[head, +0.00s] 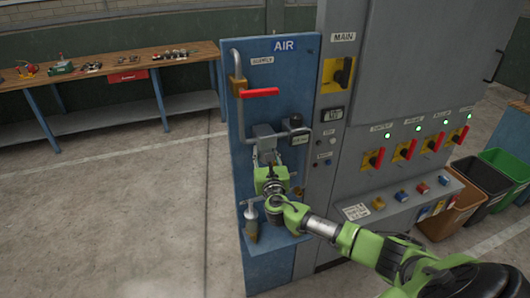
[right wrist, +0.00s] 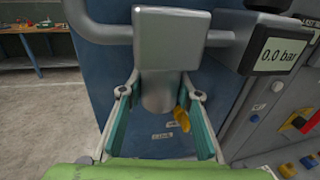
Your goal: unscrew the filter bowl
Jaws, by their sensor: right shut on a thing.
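The filter's grey square head (head: 264,136) is on the blue AIR panel, with a pipe running to it. It also shows in the right wrist view (right wrist: 170,38). In the head view the right gripper (head: 268,162) is just below the filter head and largely hides the bowl. My left gripper is in neither view.
A red valve handle (head: 260,92) is above the filter. A display (right wrist: 272,55) beside it reads 0.0 bar. A grey cylinder (head: 250,222) stands on the lower blue ledge. The grey cabinet (head: 400,70) with red switches is close on the right. Open floor lies left.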

